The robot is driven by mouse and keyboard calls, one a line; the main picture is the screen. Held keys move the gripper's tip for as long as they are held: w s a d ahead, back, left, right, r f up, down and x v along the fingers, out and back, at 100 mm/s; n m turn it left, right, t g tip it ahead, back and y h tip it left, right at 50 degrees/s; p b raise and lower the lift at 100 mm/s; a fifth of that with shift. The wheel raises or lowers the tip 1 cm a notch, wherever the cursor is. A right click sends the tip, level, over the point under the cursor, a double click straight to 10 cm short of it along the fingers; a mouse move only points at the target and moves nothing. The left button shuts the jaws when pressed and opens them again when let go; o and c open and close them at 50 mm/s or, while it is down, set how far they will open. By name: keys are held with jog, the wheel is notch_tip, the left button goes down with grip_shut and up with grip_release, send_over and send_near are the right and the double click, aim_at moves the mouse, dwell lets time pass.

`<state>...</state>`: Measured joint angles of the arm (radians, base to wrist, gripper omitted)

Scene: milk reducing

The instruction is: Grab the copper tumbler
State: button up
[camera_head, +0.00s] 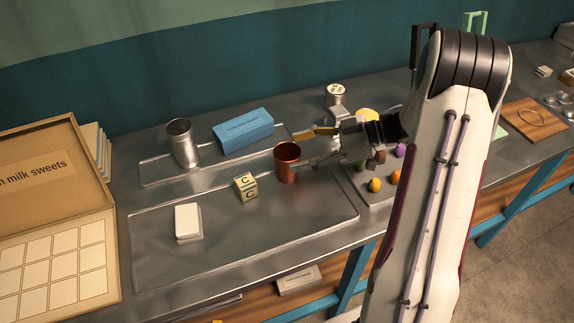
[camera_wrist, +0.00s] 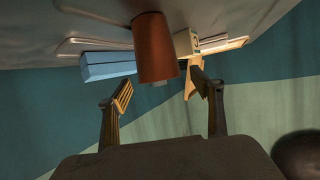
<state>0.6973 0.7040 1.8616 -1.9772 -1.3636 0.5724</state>
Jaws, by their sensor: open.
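The copper tumbler (camera_head: 285,170) stands upright on the metal table, just behind the cream cube with letters. It also shows large in the wrist view (camera_wrist: 154,45), ahead of the fingers and roughly in line with the gap between them. My gripper (camera_head: 300,149) reaches in from the right with its fingers spread. In the head view its fingertips are at the tumbler's right side, with one overlapping it. In the wrist view my gripper (camera_wrist: 160,90) has nothing between its fingers. I cannot tell whether a fingertip touches the tumbler.
The cream letter cube (camera_head: 246,187) stands close to the tumbler's front left. A blue box (camera_head: 243,130) and a silver cup (camera_head: 183,143) are behind it. A white block (camera_head: 188,222) lies at front left. A tray of coloured pieces (camera_head: 376,196) sits right. The front metal surface is mostly clear.

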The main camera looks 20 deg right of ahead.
aim_at(287, 153)
jog(key=shift+x, duration=1.9)
jog(key=shift+r, duration=0.1)
jog(key=c, duration=1.2)
